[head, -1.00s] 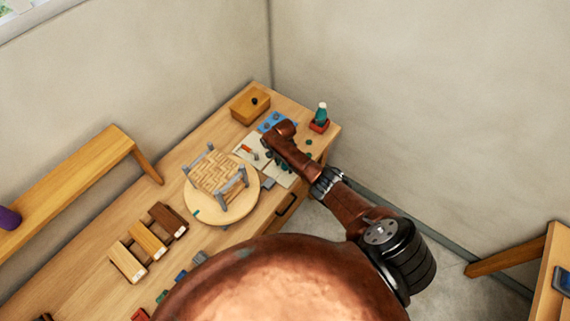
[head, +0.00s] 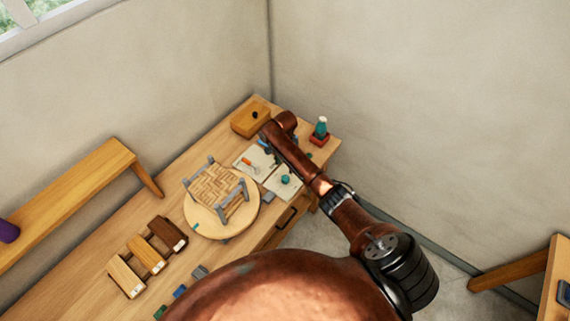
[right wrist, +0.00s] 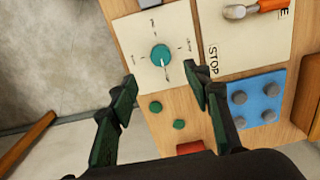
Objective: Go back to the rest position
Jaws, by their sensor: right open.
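My right gripper shows in the right wrist view (right wrist: 163,88) with its two dark green fingers spread apart and nothing between them. It hangs above the edge of the workbench (head: 180,255), near a pale card with a teal dial (right wrist: 161,55). In the head view my right arm reaches over the bench's far right end and its own links largely hide the gripper. The teal dial also shows in the head view (head: 286,180), uncovered. My left gripper is in neither view.
A woven seat (head: 212,184) stands on a round board (head: 205,225).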

